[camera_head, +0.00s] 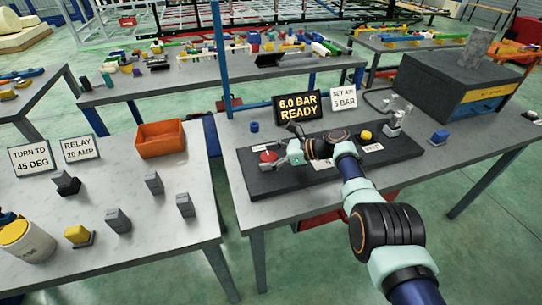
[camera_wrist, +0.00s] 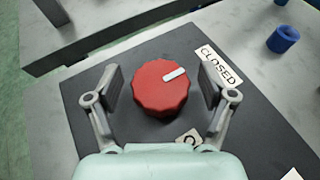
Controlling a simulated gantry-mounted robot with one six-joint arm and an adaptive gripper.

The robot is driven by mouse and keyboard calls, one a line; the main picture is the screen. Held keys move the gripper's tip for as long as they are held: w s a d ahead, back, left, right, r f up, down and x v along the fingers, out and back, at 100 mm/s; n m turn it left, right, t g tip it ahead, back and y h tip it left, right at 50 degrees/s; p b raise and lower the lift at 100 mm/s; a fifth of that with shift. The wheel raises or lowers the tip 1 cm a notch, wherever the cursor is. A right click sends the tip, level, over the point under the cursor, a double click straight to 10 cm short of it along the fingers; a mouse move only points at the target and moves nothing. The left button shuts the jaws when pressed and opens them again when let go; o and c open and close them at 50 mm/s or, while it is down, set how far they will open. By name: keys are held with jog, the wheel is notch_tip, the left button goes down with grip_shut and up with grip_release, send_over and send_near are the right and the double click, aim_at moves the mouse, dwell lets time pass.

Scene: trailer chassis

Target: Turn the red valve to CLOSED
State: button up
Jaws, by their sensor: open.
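The red valve (camera_wrist: 158,96) is a round, ridged knob on a dark panel (camera_wrist: 90,80). Its white pointer mark (camera_wrist: 176,74) points to the upper right, roughly toward the CLOSED label (camera_wrist: 218,66). Another white label (camera_wrist: 190,138), mostly hidden by my gripper, lies below the valve. My gripper (camera_wrist: 161,80) is open, one finger on each side of the valve, with a visible gap on both sides. In the head view the valve (camera_head: 268,156) sits at the left of the panel (camera_head: 275,183), and my gripper (camera_head: 280,156) reaches it from the right.
A display reading 6.0 BAR READY (camera_head: 297,106) and a SET AIR 5 BAR sign (camera_head: 343,93) stand behind the panel. A yellow knob (camera_head: 366,135) sits further right on it. A blue cylinder (camera_head: 254,126) stands behind the panel; it also shows in the wrist view (camera_wrist: 283,40).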

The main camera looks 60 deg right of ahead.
jog(key=shift+s, duration=0.1)
jog(key=v, duration=1.2)
jog(key=shift+r, duration=0.1)
